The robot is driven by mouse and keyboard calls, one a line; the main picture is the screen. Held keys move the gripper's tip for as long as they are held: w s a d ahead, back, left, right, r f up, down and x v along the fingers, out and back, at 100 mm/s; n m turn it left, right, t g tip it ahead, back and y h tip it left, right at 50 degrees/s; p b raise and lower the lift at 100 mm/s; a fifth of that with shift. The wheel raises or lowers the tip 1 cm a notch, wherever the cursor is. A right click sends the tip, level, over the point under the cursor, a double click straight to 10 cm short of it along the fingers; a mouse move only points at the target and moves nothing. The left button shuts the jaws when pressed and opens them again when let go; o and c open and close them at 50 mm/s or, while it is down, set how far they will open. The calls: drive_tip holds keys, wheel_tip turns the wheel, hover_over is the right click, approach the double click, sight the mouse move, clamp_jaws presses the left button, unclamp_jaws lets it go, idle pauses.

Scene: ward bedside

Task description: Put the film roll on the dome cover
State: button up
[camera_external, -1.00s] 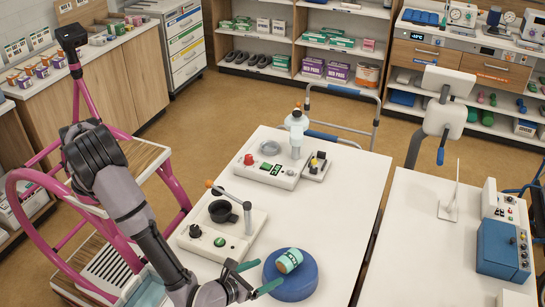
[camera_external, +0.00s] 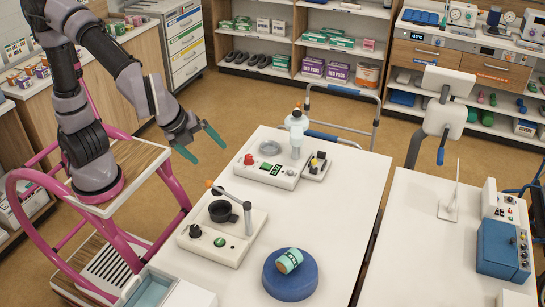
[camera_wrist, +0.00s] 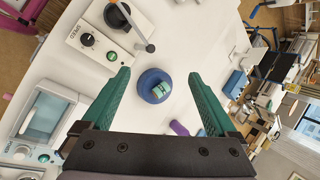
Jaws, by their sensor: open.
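The film roll (camera_external: 289,261), a small teal cylinder with a pale end, lies on its side on top of the round blue dome cover (camera_external: 291,284). The dome cover stands on the near part of the white table. In the wrist view, the film roll (camera_wrist: 161,90) rests on the blue dome cover (camera_wrist: 147,95), seen beyond and between my fingers. My gripper (camera_external: 200,145) is open and empty, raised in the air left of the table and well apart from both. Its teal fingers also frame the wrist view (camera_wrist: 158,75).
A device with a black cup and lever (camera_external: 220,236) stands left of the dome cover. Another device with a red knob (camera_external: 270,169) and a bottle (camera_external: 296,128) stand at the table's far end. The table's right side is clear.

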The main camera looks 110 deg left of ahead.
drive_tip(key=s+r+n+t+h, duration=0.1)
drive_tip(key=s+r+n+t, duration=0.1)
drive_tip(key=s, duration=0.7)
drive_tip(key=s+r+n+t+h, duration=0.2)
drive_tip(key=s+r+n, duration=0.1)
drive_tip(key=s, duration=0.7)
drive_tip(key=shift+s+a+r+n, duration=0.2)
drive_tip(key=shift+r+n, duration=0.15)
drive_tip(key=shift+n, duration=0.45)
drive_tip(key=shift+c, duration=1.1)
drive_tip(key=shift+w, duration=0.1)
